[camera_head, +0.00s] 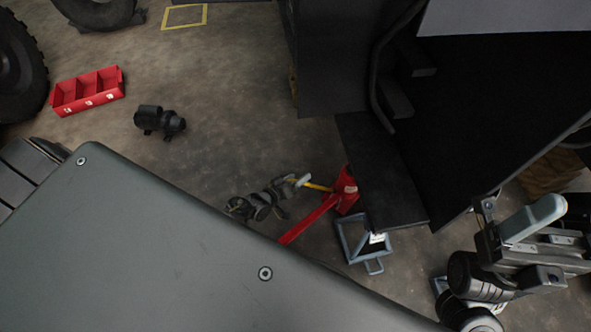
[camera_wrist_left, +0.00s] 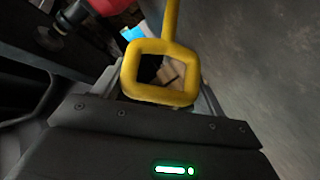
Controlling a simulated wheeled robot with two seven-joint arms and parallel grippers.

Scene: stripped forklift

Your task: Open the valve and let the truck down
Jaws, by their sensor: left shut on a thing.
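The red jack (camera_head: 345,186) stands on the floor beside the dark truck (camera_head: 480,130), with its long red bar (camera_head: 308,220) slanting down to the left. My left gripper (camera_head: 303,181) is at the jack's left side, shut on a yellow handle (camera_head: 318,187) that reaches to the jack. In the left wrist view the handle ends in a squarish yellow loop (camera_wrist_left: 162,97) at my fingers, and red jack parts (camera_wrist_left: 75,15) show at upper left. The valve itself cannot be made out. My right gripper (camera_head: 535,218) is off to the right, away from the jack; its opening is unclear.
A blue-grey frame stand (camera_head: 350,251) is on the floor beside the truck's lower edge. A black motor-like part (camera_head: 160,121), a red divided bin (camera_head: 75,107) and dark tyres (camera_head: 18,60) are at left. The floor left of the jack is mostly clear.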

